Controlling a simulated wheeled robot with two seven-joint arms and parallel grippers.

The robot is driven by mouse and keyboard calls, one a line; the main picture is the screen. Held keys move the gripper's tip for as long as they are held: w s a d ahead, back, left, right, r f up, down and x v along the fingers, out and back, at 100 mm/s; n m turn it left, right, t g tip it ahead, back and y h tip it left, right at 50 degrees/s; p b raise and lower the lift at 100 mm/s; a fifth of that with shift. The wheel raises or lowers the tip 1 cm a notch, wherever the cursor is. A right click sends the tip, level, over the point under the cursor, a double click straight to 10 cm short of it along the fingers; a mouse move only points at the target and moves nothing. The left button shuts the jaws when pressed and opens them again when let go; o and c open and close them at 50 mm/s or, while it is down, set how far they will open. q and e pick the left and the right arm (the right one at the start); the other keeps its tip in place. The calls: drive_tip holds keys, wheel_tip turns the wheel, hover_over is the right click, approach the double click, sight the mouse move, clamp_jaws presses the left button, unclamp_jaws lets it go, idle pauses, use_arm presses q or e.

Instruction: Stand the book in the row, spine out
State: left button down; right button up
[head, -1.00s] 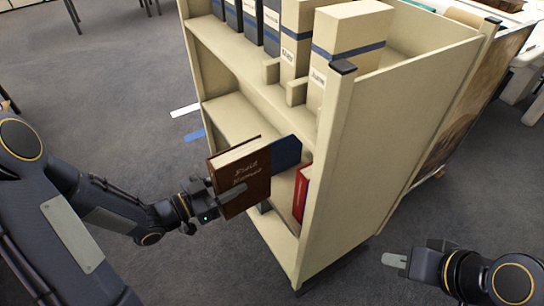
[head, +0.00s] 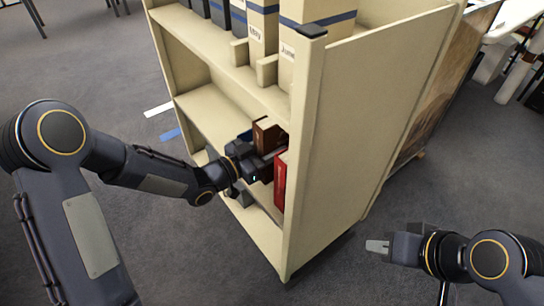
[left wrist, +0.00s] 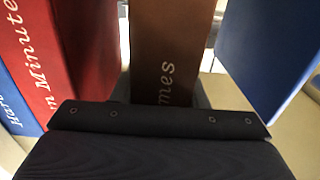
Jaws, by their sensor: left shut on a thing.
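The brown book (head: 264,132) is in the lower bay of the cream shelf unit, between a red book (head: 280,180) and a blue book that my gripper mostly hides in the head view. My left gripper (head: 268,160) is shut on the brown book at the shelf front. In the left wrist view the brown book (left wrist: 170,45) stands upright with its lettered spine toward the camera. The red book (left wrist: 65,50) is on its left and the blue book (left wrist: 270,55) on its right, with gaps showing. My right gripper (head: 378,246) is away from the shelf; its opening is unclear.
The shelf's near side panel (head: 335,140) stands close to the right of the red book. Box files labelled May (head: 262,35) and June (head: 300,60) stand on the shelf above. Another blue book (left wrist: 15,105) is left of the red one.

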use_arm(q)
drive_tip(key=shift+w+d+r, duration=0.1)
drive_tip(key=shift+w+d, duration=0.05)
drive_tip(key=shift+d, duration=0.1)
drive_tip(key=shift+f, duration=0.25)
wheel_tip(320, 180, down, 3)
drive_tip(key=shift+b, duration=0.8)
drive_tip(key=shift+f, duration=0.2)
drive_tip(key=c, duration=0.8)
unclamp_jaws()
drive_tip(key=shift+c, duration=0.2)
